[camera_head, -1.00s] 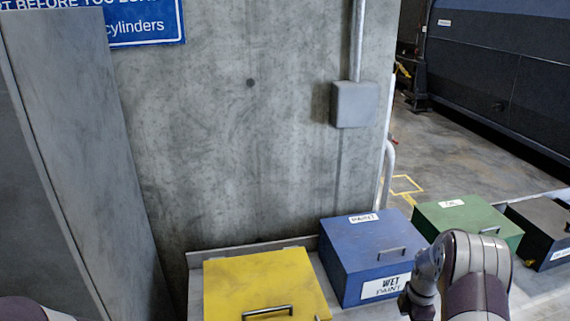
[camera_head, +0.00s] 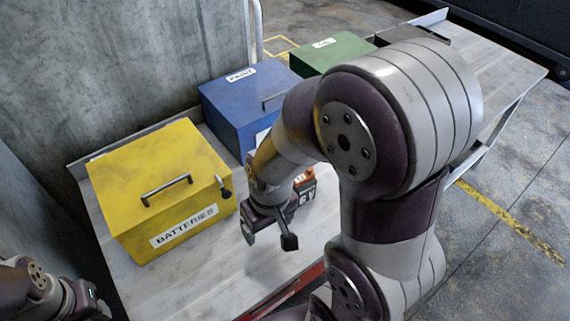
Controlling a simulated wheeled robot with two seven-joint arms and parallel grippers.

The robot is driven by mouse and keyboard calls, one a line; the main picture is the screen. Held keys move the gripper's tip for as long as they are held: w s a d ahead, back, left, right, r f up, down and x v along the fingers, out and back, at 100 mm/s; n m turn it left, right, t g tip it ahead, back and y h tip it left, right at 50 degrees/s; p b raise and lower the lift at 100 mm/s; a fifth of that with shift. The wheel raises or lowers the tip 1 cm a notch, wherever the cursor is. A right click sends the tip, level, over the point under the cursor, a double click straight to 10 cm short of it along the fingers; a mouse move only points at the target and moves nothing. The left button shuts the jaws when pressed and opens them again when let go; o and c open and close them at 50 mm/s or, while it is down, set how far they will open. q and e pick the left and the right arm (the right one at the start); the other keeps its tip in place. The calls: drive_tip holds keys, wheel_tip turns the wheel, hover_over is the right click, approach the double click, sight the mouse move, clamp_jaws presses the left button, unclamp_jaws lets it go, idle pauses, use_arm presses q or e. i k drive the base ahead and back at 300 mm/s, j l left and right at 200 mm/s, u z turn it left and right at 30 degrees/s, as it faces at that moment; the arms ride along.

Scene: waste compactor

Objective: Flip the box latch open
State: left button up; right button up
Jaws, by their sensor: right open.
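A yellow box (camera_head: 160,180) labelled BATTERIES stands on the grey bench, its lid down, with a dark bar handle (camera_head: 166,189) on top. A small dark latch (camera_head: 225,190) shows at its right front edge. My right gripper (camera_head: 268,240) is open and empty, to the right of the yellow box above the bench, apart from the latch. My left arm shows at the lower left corner; its gripper (camera_head: 88,300) is only partly in view, in front of the bench, and its fingers are hard to make out.
A blue paint box (camera_head: 240,100), a green box (camera_head: 330,50) and a dark box (camera_head: 408,36) stand farther along the bench (camera_head: 160,288). My right arm hides part of the blue box. A concrete wall (camera_head: 140,60) rises behind. The bench front is clear.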

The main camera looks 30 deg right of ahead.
sight(226, 194)
drive_tip(key=j+z, duration=0.5)
drive_tip(key=j, duration=0.15)
drive_tip(key=k+j+z, duration=0.15)
drive_tip(key=j+z, duration=0.3)
drive_tip(key=j, duration=0.15)
